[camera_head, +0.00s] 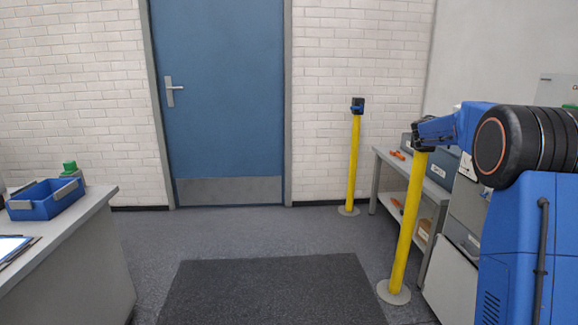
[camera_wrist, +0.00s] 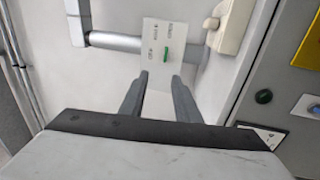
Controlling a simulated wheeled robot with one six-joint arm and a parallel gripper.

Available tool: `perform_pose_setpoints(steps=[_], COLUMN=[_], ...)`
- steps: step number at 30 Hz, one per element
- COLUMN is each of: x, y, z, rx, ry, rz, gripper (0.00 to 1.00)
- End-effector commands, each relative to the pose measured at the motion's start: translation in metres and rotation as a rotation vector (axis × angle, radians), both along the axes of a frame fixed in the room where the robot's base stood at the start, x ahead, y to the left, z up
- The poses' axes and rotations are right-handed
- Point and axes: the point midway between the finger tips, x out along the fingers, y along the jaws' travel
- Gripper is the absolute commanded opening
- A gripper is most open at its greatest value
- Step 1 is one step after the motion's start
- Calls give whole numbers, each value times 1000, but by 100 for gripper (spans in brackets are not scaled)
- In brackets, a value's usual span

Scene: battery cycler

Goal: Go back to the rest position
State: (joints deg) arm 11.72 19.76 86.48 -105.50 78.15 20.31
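My gripper (camera_wrist: 159,76) shows in the wrist view as two dark fingers with a clear gap between them. It is open, and I see nothing held between the fingers. Beyond the fingertips is a white plate (camera_wrist: 164,42) with small print and a green mark. A grey horizontal tube (camera_wrist: 115,41) runs behind the plate. In the head view my blue arm with its black joint is at the right edge, and the gripper itself does not show.
Two yellow posts stand on the floor, one near the wall (camera_head: 352,160) and one closer (camera_head: 406,230). A shelf bench (camera_head: 408,165) stands at right. A counter (camera_head: 75,235) at left bears a blue bin (camera_head: 45,205). A dark mat (camera_head: 270,290) lies before the blue door (camera_head: 220,90).

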Motion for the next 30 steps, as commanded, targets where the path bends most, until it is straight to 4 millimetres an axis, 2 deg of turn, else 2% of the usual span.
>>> perform_pose_setpoints(steps=[8,17,23,30], x=[-18,-53,-94,-167], y=[6,20,39,82], z=[-4,-15,-30,-69], rx=[57,172,301,542], ry=[-1,-5,-10,-21], rz=[1,4,13,41], gripper=[29,29,29,29])
